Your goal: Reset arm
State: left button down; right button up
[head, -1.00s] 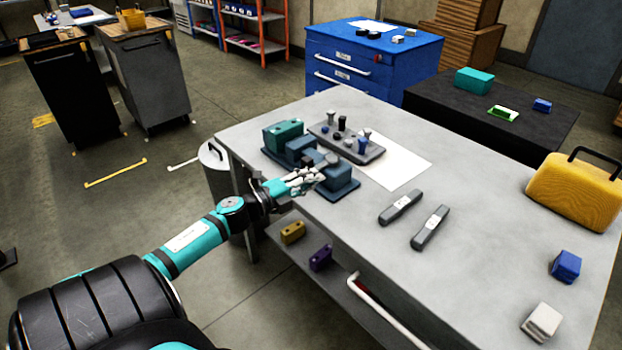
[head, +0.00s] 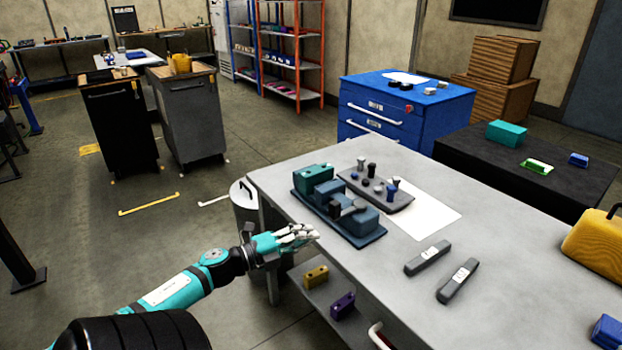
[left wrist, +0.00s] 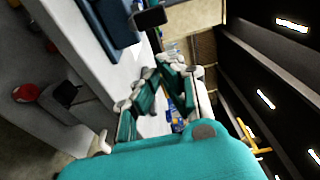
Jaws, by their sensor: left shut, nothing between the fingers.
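My left gripper (head: 304,234) is shut and empty at the near left edge of the grey workbench (head: 330,262). It is apart from the blue stepped jig (head: 345,228), which sits on the bench just beyond it with a teal block (head: 313,178) at its far end. In the left wrist view my left gripper's white and teal fingers (left wrist: 155,95) show close up, with the jig's dark blue side (left wrist: 110,25) at the top. My right gripper is not in view.
A grey peg tray (head: 376,190) stands behind the jig beside a white sheet (head: 430,218). Two grey bars (head: 427,258) lie to the right. Yellow (head: 316,275) and purple (head: 343,305) blocks sit on the lower shelf. Floor to the left is open.

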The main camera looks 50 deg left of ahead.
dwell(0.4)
pick_arm(q)
jog(key=s+a+f+n+g+y, duration=0.2)
jog(key=f+n+y, duration=0.15)
jog(key=f, duration=0.65)
jog(key=s+a+f+n+g+y, duration=0.1)
jog(key=s+a+f+n+y, duration=0.3)
jog(key=f, duration=0.7)
jog(key=s+d+f+n+g+h, duration=0.1)
jog(key=s+d+f+n+g, duration=0.2)
jog(key=f, duration=0.5)
jog(key=s+d+f+n+g, duration=0.2)
jog(key=s+d+f+n, duration=0.15)
jog(key=f, duration=0.45)
jog(key=s+d+f+n+g+h, duration=0.1)
jog(key=s+d+f+g, duration=0.3)
jog(key=s+d+f, duration=0.5)
jog(key=s+d+f+n+g+h, duration=0.1)
jog(key=s+d+f+n+g, duration=0.2)
jog(key=s+d+f, duration=0.7)
jog(key=s+d+g, duration=0.1)
jog(key=s+d, duration=0.4)
jog(key=d, duration=0.1)
jog(key=shift+f+g+h+p, duration=0.25)
jog(key=shift+g+h+p, duration=0.05)
jog(key=shift+h, duration=0.05)
jog(key=shift+s, duration=0.2)
